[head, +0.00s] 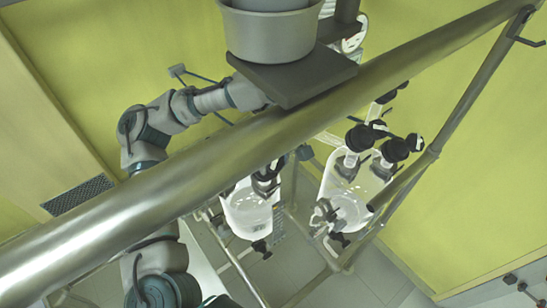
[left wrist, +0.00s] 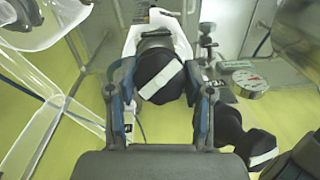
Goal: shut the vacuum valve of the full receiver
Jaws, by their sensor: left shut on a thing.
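Two clear glass receivers hang below the slanting pipe in the head view, a left one (head: 248,212) and a right one (head: 347,205). I cannot tell their fill levels. In the left wrist view, my left gripper (left wrist: 160,92) has its two fingers on either side of a black valve knob (left wrist: 165,72) with a white stripe. It is shut on this knob. In the head view the left arm passes behind the pipe and plate, and its gripper is largely hidden. My right gripper does not show.
A thick metal pipe (head: 190,165) crosses the head view. A grey pot (head: 272,35) stands on a dark plate (head: 290,78) above it. More black knobs (head: 395,150) sit by the right receiver. The left wrist view shows a second striped knob (left wrist: 258,147) and a round gauge (left wrist: 248,82) close by.

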